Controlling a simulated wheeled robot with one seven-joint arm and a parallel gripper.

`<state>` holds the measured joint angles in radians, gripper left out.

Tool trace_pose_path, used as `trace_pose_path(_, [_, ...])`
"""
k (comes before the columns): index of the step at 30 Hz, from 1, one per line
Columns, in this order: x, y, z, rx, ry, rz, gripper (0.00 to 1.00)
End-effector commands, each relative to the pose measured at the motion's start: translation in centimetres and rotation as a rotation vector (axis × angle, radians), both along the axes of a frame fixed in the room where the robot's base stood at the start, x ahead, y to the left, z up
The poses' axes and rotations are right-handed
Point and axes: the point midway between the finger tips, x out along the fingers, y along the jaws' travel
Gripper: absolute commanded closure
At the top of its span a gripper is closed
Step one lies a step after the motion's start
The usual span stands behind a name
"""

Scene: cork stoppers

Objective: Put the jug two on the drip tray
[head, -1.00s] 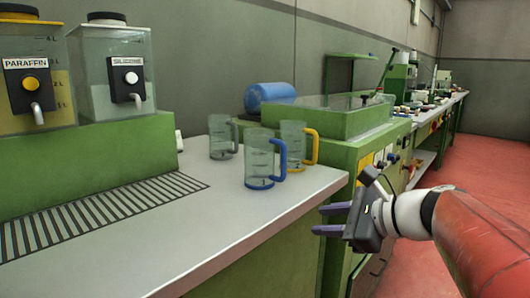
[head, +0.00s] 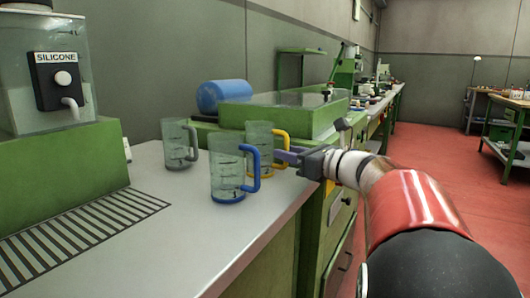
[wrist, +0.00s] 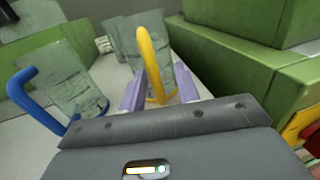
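Three clear jugs stand upright on the light worktop. The blue-handled jug (head: 226,172) is nearest the front, the grey-handled jug (head: 176,145) is behind it to the left, and the yellow-handled jug (head: 257,137) is behind it to the right. No number shows clearly on any jug. My gripper (head: 287,157) is at the yellow handle. In the wrist view its purple fingers stand apart on both sides of the yellow handle (wrist: 148,50), with gaps showing. The slatted drip tray (head: 82,228) lies on the worktop at the left, empty.
A silicone dispenser (head: 48,75) on a green block (head: 70,172) stands behind the drip tray. A green-framed clear tank (head: 285,115) and a blue cylinder (head: 221,95) are behind the jugs. The blue handle (wrist: 35,100) is close left of my gripper.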

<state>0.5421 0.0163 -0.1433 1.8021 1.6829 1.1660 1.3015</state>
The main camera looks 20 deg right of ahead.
Motion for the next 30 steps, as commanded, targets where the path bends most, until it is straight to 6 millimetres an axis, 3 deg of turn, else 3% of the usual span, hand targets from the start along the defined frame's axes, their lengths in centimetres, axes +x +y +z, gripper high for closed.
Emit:
trace_pose_path(9, [0.62, 0.33, -0.02, -0.001, 0.000, 0.000, 0.68])
trace_pose_path(17, [0.59, 0.33, -0.03, -0.001, 0.000, 0.000, 1.00])
trace_pose_path(30, [0.58, 0.33, 0.27, -0.002, -0.001, 0.000, 1.00])
